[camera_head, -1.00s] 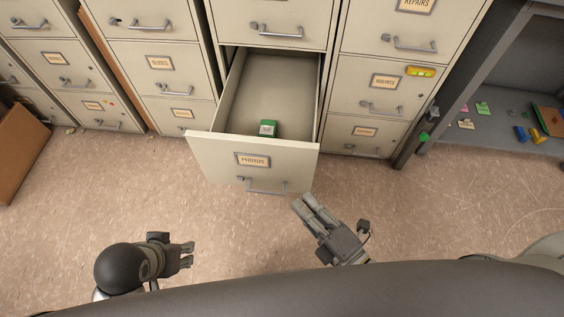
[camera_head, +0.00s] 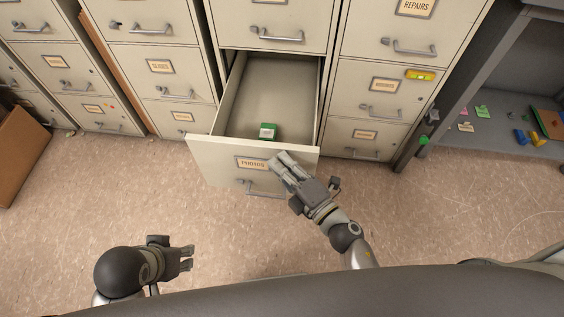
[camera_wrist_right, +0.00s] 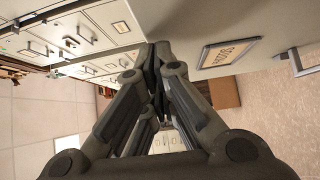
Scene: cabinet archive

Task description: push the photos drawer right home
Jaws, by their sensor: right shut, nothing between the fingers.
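The photos drawer (camera_head: 212,153) is pulled far out of its cabinet in the head view, with its label reading PHOTOS on the front. A small green box (camera_head: 267,131) lies inside it. My right gripper (camera_head: 278,161) is shut and empty, its fingertips at the drawer front just right of the label, above the handle (camera_head: 262,191). In the right wrist view the shut fingers (camera_wrist_right: 157,62) are close to the drawer front (camera_wrist_right: 262,50); whether they touch it I cannot tell. My left gripper (camera_head: 188,258) is low at the left, away from the drawer, its fingertips seemingly apart.
Closed cabinet drawers (camera_head: 372,95) flank the open one. A yellow level (camera_head: 420,75) is on a drawer front at the right. A grey shelf (camera_head: 495,130) with small items stands further right. A brown cardboard box (camera_head: 15,150) is at the far left. The floor before the drawer is clear.

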